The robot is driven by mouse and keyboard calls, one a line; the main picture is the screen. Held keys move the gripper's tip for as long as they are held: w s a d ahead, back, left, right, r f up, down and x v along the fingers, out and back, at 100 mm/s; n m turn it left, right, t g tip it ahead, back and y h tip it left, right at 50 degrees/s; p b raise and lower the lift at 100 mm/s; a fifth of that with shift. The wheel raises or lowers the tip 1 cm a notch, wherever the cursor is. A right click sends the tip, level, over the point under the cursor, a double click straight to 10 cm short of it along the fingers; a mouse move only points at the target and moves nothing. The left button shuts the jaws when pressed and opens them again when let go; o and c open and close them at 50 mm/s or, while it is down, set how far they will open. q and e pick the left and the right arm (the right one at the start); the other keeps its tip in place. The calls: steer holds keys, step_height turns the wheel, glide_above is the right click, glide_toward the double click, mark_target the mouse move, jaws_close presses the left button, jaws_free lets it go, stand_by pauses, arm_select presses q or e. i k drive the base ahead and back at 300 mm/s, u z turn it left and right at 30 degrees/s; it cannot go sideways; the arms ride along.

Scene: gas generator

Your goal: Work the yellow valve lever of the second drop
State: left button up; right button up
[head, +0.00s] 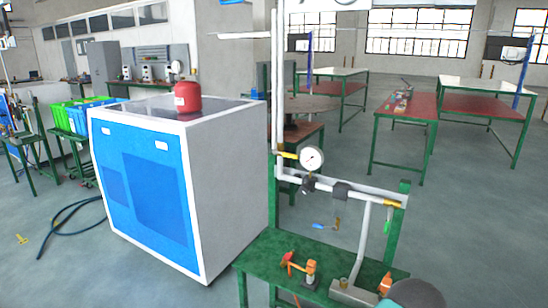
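A green-framed pipe rig (404,215) stands right of centre, with a round white gauge (312,158) on its grey piping. A small yellow piece (286,155), possibly a lever, sticks out at the upright pipe just left of the gauge. A blue lever (320,226) is beside a small brass-coloured fitting below the horizontal pipe. A green lever (387,228) hangs at the right end, under a yellow-brass fitting (391,204). I cannot tell which drop is the second one or how its valve is set. Neither of my grippers is in view.
The rig's green bench (265,262) holds an orange-headed tool (290,264) and small parts. A blue-and-white cabinet (150,190) with a red canister (187,97) stands left. A grey rounded shape fills the bottom right. Red-topped tables (408,112) stand behind; floor between is clear.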

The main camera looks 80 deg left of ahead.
mark_target(275, 152)
steer(key=z, duration=1.65)
steer(key=i, duration=0.1)
steer(key=u, duration=3.25)
steer(key=i, duration=0.3)
steer(key=u, duration=0.2)
steer(key=i, duration=0.7)
steer(key=z, duration=0.2)
steer(key=k, duration=0.85)
steer(key=u, duration=0.2)
steer(key=i, duration=1)
steer(key=z, duration=0.05)
